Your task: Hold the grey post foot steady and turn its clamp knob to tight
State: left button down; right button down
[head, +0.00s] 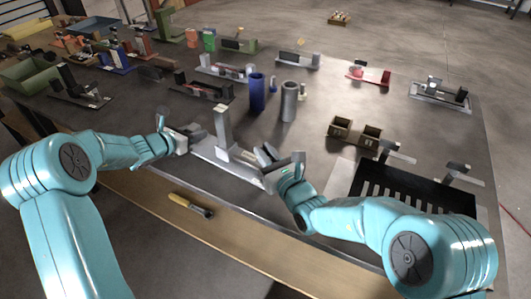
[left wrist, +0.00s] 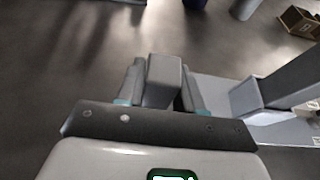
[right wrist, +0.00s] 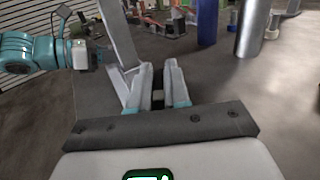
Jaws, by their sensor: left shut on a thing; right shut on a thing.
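The grey post foot (head: 228,164) lies near the front edge of the table, a long light-grey base with an upright post near its middle. My left gripper (head: 186,138) is shut on a grey block at its left end; the left wrist view shows the block (left wrist: 163,82) between the fingers. My right gripper (head: 267,157) is at the other side of the post, near the right end. In the right wrist view its fingers are closed around a small dark piece, apparently the clamp knob (right wrist: 157,98), mostly hidden by the fingers. The post (right wrist: 121,40) rises beside them.
A blue cylinder (head: 257,92) and a grey cylinder (head: 289,101) stand behind the post foot. A yellow-handled tool (head: 190,205) lies in front. Several fixtures fill the back.

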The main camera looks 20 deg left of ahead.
jog(key=c, duration=1.2)
grip_release()
jog(key=v, duration=1.2)
jog(key=shift+s, duration=0.1)
